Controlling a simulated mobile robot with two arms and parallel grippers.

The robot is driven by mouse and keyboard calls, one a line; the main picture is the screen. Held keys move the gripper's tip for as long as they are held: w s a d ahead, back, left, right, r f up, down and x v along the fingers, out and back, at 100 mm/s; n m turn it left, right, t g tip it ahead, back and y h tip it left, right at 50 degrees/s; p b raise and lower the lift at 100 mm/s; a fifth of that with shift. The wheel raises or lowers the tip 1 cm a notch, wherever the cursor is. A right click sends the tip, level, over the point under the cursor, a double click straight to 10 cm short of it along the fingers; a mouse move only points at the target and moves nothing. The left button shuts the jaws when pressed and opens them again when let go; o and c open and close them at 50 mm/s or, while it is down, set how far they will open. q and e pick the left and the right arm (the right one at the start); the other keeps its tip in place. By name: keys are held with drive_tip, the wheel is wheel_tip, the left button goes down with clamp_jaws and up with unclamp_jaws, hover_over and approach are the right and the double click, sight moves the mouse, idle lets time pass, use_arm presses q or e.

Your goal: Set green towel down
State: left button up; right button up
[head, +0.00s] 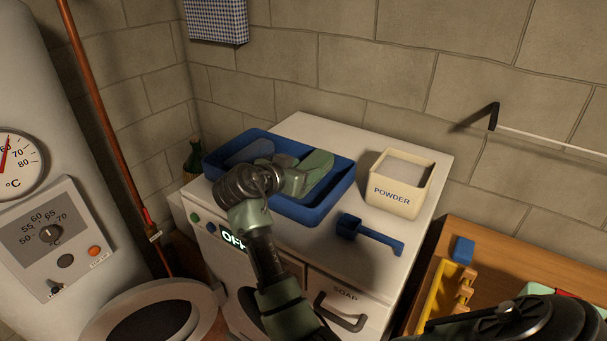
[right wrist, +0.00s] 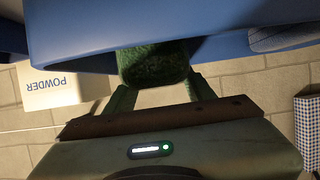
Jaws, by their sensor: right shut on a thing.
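My right gripper (head: 292,180) is over the blue tray (head: 335,190) on top of the white washing machine. It is shut on the green towel (head: 319,168), which sticks out past the fingers over the tray's right part. In the right wrist view the towel (right wrist: 153,66) sits between the two fingers (right wrist: 158,92), with the blue tray (right wrist: 90,45) behind it. I cannot tell whether the towel touches the tray floor. A grey-blue cloth (head: 250,152) lies in the tray's left part. My left gripper is not in view.
A cream powder box (head: 396,190) and a blue scoop (head: 370,234) stand right of the tray on the machine top. A dark green bottle (head: 193,158) is at the left. A wooden bench (head: 510,258) with small items is at the right. A wall rail (head: 550,138) juts out.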

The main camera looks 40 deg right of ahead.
wheel_tip(320, 180, down, 2)
drive_tip(key=shift+f, duration=0.15)
drive_tip(key=shift+d+f, duration=0.15)
drive_tip(key=shift+f, duration=0.05)
drive_tip(key=o, duration=1)
drive_tip(key=shift+f, duration=0.15)
drive_tip(key=o, duration=0.4)
